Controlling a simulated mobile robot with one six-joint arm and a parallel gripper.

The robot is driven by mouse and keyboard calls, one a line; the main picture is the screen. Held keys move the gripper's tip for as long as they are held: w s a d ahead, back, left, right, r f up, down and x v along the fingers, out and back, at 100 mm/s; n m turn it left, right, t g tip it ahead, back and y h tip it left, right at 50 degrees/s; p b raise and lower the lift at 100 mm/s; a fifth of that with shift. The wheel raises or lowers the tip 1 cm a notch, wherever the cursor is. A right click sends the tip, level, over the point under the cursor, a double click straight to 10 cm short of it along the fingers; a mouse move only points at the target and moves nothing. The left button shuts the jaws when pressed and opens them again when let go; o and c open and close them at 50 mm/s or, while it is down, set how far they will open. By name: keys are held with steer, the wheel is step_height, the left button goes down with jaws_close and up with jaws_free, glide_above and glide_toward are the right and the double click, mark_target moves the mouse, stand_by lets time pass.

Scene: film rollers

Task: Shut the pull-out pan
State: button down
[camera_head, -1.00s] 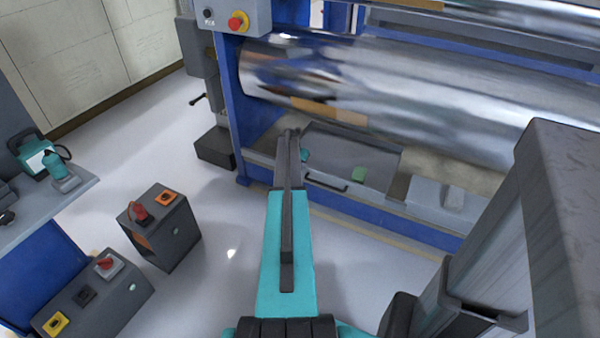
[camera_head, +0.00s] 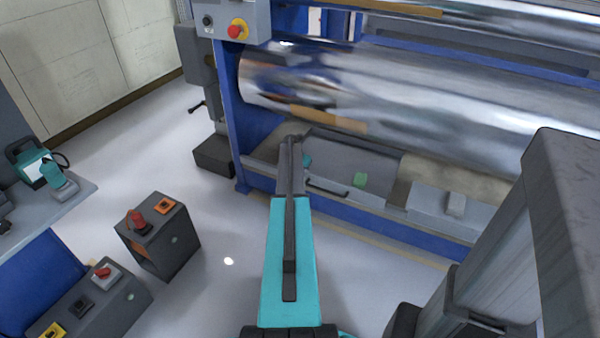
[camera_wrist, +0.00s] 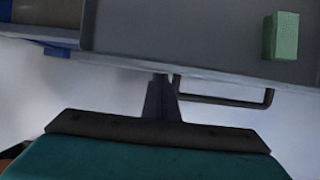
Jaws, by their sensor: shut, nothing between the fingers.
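The pull-out pan (camera_head: 345,160) is a shallow grey tray low in the blue machine frame, beneath the large shiny roller. A dark bar handle (camera_head: 327,189) is on its front edge. A small green block (camera_head: 359,180) lies in the pan. In the wrist view, the pan (camera_wrist: 180,35) fills the top, with the handle (camera_wrist: 225,101) below its front edge and the green block (camera_wrist: 281,36) at the right. My gripper (camera_wrist: 161,80) is shut and empty, its tips at the pan's front edge just left of the handle. I cannot tell whether they touch. My arm hides the pan's left part in the head view.
The shiny roller (camera_head: 420,100) hangs over the pan. A light grey tray (camera_head: 455,205) lies to the pan's right. Button boxes (camera_head: 157,237) stand at the left, and a control box with a red knob (camera_head: 237,30) is above. The floor (camera_head: 215,220) between is clear.

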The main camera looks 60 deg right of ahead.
steer(key=a+r+p, duration=0.1)
steer(key=a+r, duration=0.6)
steer(key=r, duration=0.2)
steer(key=shift+w+a, duration=0.3)
steer(key=shift+w, duration=0.05)
steer(key=shift+r, duration=0.1)
